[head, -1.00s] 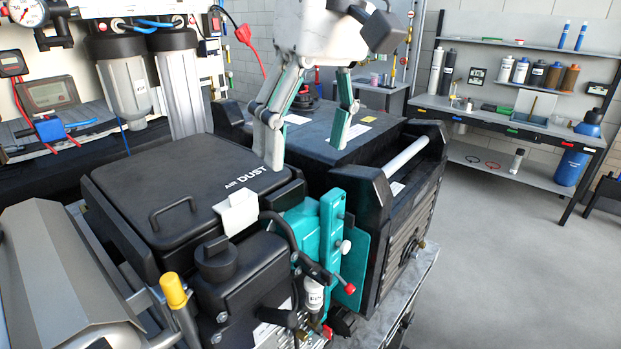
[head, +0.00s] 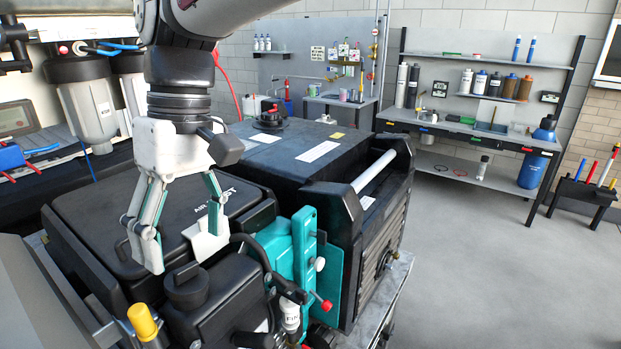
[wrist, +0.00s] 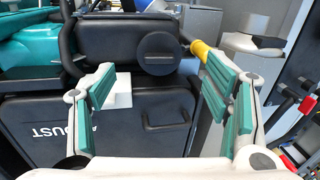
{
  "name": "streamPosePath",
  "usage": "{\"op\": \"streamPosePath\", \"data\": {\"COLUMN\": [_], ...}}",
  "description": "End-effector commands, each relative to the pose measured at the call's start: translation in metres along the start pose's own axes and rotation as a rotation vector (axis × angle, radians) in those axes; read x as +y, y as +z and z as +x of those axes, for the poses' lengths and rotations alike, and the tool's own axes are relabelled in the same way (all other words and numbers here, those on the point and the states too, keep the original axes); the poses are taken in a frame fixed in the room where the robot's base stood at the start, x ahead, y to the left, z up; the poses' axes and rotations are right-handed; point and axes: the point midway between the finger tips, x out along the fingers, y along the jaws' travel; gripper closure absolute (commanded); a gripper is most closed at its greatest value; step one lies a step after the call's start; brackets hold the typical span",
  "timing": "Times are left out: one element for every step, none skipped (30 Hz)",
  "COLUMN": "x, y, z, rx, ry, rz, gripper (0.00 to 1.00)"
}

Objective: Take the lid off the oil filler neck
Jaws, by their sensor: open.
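The lid is a black round cap (head: 187,284) on the neck of the black tank (head: 225,300) at the front of the machine. In the wrist view the lid (wrist: 158,53) shows from above as a dark disc with a slot, centred between and beyond my fingers. My gripper (head: 182,238) is open and empty, with its fingers pointing down over the front of the black air box, a little above and behind the lid. In the wrist view my gripper (wrist: 153,66) has its fingers spread wide to either side. The neck under the lid is mostly hidden.
A white block (head: 205,240) sits beside the right finger. A yellow cap (head: 142,322) stands left of the lid, and a black hose (head: 252,250) and a teal bracket (head: 305,255) stand to its right. Open floor (head: 450,270) lies farther right.

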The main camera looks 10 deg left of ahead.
Motion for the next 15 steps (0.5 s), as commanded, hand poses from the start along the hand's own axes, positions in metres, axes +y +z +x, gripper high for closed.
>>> {"op": "streamPosePath", "data": {"x": [0.0, -0.001, -0.001, -0.001, -0.002, -0.002, -0.002, -0.002, -0.001, -0.001, -0.001, -0.001, 0.0, 0.0, 0.0], "y": [0.0, 0.0, 0.0, 0.0, 0.0, -0.001, -0.001, -0.001, -0.002, -0.002, -0.002, -0.002, -0.002, -0.002, -0.002], "z": [0.003, 0.004, 0.009, 0.012, 0.017, 0.023, 0.027, 0.031, 0.037, 0.041, 0.044, 0.048, 0.05, 0.051, 0.053], "rx": [-0.001, -0.001, -0.002, -0.004, -0.004, -0.005, -0.004, -0.004, -0.003, -0.004, -0.003, -0.002, -0.002, -0.002, -0.001], "ry": [0.0, 0.0, 0.0, -0.001, -0.001, -0.001, 0.0, 0.0, 0.0, 0.0, 0.0, 0.001, 0.001, 0.001, 0.001], "rz": [0.0, 0.0, 0.001, 0.001, 0.002, 0.002, 0.001, 0.001, 0.001, 0.001, 0.001, 0.001, 0.001, 0.001, 0.001], "gripper": [0.29, 0.29, 0.29, 0.29, 0.29, 0.29, 0.29, 0.29, 0.29, 0.29, 0.29, 0.29, 0.29, 0.29, 0.29]}}
